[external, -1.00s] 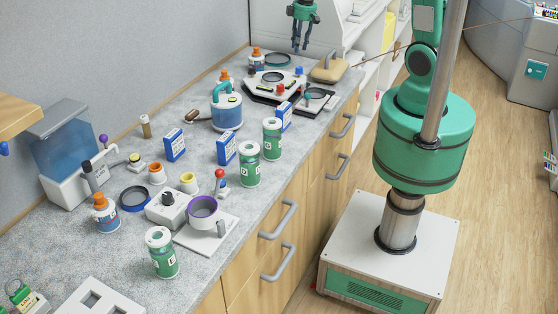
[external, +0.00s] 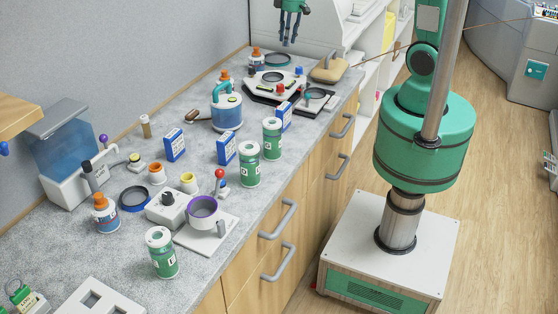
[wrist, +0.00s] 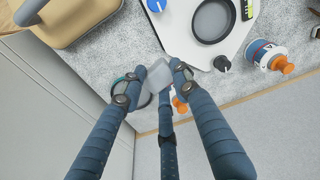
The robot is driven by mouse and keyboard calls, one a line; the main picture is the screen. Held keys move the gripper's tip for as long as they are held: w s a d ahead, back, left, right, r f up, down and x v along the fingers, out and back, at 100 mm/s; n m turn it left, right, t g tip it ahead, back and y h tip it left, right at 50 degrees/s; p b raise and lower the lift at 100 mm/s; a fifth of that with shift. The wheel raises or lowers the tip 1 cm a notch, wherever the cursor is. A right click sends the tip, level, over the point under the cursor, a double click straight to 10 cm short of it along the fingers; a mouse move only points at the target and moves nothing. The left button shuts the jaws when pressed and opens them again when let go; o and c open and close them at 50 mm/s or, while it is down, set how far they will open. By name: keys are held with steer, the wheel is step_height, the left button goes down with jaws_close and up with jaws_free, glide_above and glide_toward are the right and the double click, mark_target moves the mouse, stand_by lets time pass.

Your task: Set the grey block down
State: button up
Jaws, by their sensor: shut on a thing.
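My gripper (wrist: 155,84) has its dark blue fingers closed around a pale grey block (wrist: 158,76) in the wrist view. The block sits between the fingertips, above the speckled grey counter (wrist: 228,81). In the external view my gripper (external: 288,36) hangs over the far end of the counter. The block cannot be made out there. A gap to the counter seems to show below the fingertips, but its size is hard to tell.
A tan case with a handle (wrist: 75,24) and a white board with a dark dish (wrist: 212,20) lie near the gripper. An orange-capped bottle (wrist: 264,54) stands at the right. A teal-rimmed ring (external: 277,60) is partly behind a finger in the wrist view. Bare counter lies between.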

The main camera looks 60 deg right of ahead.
steer(key=w+a+n+p, duration=0.1)
steer(key=a+n, duration=0.4)
steer(key=a, duration=2.5)
steer(key=shift+g+p, duration=0.3)
steer(key=shift+p, duration=0.05)
steer(key=f, duration=0.6)
steer(key=a+f, duration=0.1)
steer(key=f, duration=0.3)
steer(key=shift+s, duration=0.15)
glide_above(212, 111)
steer(key=shift+s+d+f+b, duration=0.15)
steer(key=shift+f+b, duration=0.15)
steer(key=shift+f, duration=0.4)
steer(key=shift+f, duration=0.1)
steer(key=shift+f, duration=1.65)
steer(key=shift+f, duration=0.1)
